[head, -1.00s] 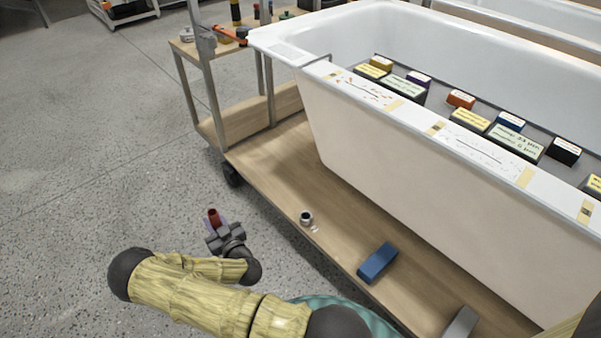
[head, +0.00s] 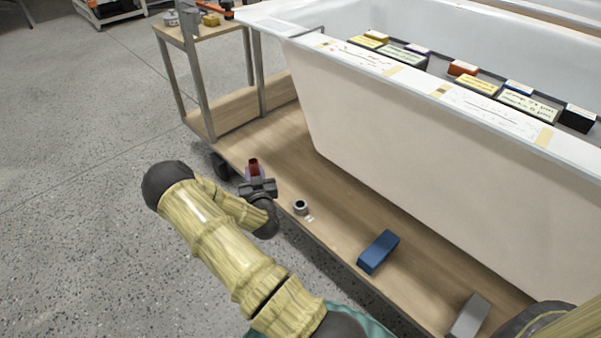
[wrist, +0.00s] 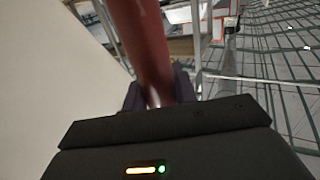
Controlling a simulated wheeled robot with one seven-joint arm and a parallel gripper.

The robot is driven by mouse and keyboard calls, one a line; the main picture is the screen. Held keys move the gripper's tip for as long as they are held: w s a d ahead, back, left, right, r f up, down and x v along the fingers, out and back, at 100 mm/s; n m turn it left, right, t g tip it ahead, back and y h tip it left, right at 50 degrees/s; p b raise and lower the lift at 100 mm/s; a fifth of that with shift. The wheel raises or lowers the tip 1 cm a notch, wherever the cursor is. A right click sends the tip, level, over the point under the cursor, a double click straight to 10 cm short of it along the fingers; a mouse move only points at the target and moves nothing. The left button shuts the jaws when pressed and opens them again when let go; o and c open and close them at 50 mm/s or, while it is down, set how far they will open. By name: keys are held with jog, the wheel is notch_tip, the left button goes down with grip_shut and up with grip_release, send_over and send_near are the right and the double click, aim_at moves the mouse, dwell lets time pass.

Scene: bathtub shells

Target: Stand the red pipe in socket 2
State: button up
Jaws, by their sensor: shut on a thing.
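The red pipe (head: 253,165) stands up from my gripper (head: 256,177) in the head view. My gripper is shut on it, and the pipe also fills the top middle of the wrist view (wrist: 142,45). Its lower part is hidden by the fingers (wrist: 158,92). A small grey ring-like socket (head: 301,207) with a white mark beside it sits on the wooden deck near its front edge, right of and slightly below my gripper in the head view. I cannot read a number on it. The pipe is apart from the socket.
A white bathtub (head: 390,140) rises behind the wooden deck (head: 335,215). A blue block (head: 378,252) and a grey block (head: 468,316) lie along the deck's front. Metal posts (head: 193,85) and a side shelf (head: 215,30) stand at the left.

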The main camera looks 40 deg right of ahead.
jog(key=s+d+m+g+h+b, duration=0.1)
jog(key=s+d+h+b, duration=0.1)
jog(key=d, duration=0.5)
jog(key=s+d+m+g+h+b, duration=0.1)
jog(key=s+d+m+h+b, duration=0.1)
jog(key=d, duration=0.5)
jog(key=shift+s+d+r+g+b, duration=0.25)
jog(key=shift+s+d+g+b, duration=0.1)
jog(key=shift+b, duration=0.3)
jog(key=shift+s, duration=0.1)
jog(key=shift+a+f+b, duration=0.1)
jog(key=shift+f+b, duration=2)
jog(key=shift+f, duration=0.8)
jog(key=shift+f+b, duration=1.5)
jog(key=shift+f, duration=0.85)
jog(key=o, duration=1.1)
jog(key=shift+a, duration=0.1)
jog(key=p+v, duration=0.7)
jog(key=v, duration=1)
